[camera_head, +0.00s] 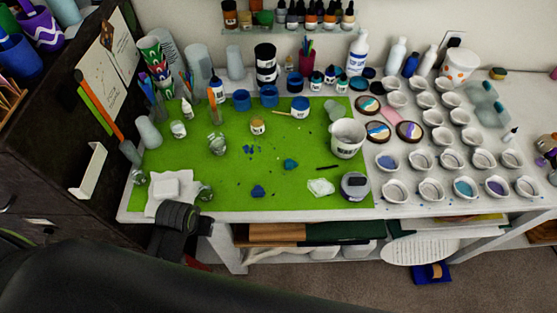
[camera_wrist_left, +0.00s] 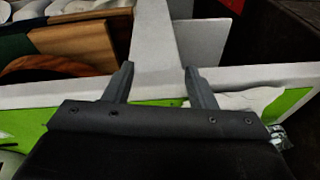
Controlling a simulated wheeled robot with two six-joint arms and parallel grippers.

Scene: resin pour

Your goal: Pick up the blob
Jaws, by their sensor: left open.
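A dark blue blob (camera_head: 258,191) lies on the green mat (camera_head: 225,180) near its front edge in the head view. A teal blob (camera_head: 291,164) lies further back and to the right; I cannot tell which one is the task's blob. My left gripper (camera_head: 168,243) is at the table's front-left edge in the head view, left of and apart from both blobs. In the left wrist view my left gripper (camera_wrist_left: 158,82) has its two fingers spread with nothing between them, over the table's front edge. Neither blob shows clearly there. My right gripper is not in view.
A white bucket (camera_head: 347,138) and a grey-lidded jar (camera_head: 355,186) stand at the mat's right. Small blue bits lie mid-mat. Below the table are wooden boards (camera_wrist_left: 75,45).

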